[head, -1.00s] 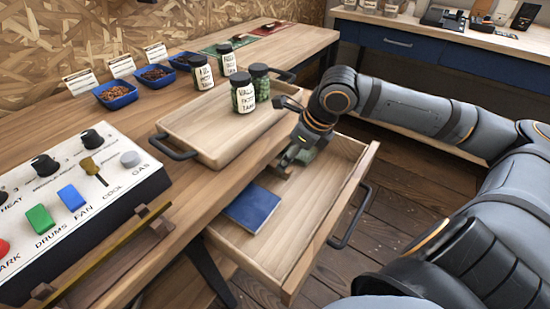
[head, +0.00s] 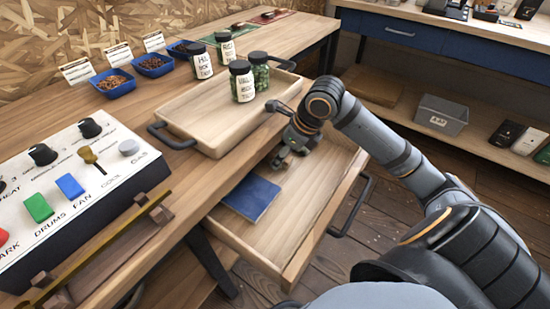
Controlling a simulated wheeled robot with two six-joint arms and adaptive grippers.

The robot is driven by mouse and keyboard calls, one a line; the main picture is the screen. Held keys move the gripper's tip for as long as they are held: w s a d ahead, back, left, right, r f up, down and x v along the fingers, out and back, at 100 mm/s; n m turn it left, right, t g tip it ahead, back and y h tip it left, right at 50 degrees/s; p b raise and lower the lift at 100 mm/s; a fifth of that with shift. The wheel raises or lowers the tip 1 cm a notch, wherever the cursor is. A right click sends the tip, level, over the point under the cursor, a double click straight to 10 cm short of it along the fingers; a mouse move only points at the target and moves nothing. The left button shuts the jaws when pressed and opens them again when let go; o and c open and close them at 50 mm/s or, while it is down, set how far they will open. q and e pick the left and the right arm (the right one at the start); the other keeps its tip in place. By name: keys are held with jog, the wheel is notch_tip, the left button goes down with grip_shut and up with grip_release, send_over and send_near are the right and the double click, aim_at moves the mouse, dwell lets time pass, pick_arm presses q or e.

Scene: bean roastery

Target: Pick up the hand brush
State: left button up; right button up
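An open wooden drawer (head: 298,205) juts out below the bench and holds a flat blue book (head: 251,198). My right gripper (head: 281,163) points down into the far end of the drawer, behind the blue book. Its fingers are small and partly hidden by its own body, so I cannot tell whether they are open or shut, or on anything. I cannot clearly make out a hand brush; the drawer's far corner is covered by my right gripper and wrist. My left gripper is not in view.
A wooden tray (head: 190,112) with black handles sits on the bench above the drawer, with jars (head: 242,81) of green beans on it. A control panel (head: 75,190) stands at the left. A grey bin (head: 441,115) sits on a low shelf at the right.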

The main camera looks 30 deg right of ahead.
grip_shut()
dwell(0.3)
jog(key=shift+r, duration=0.1)
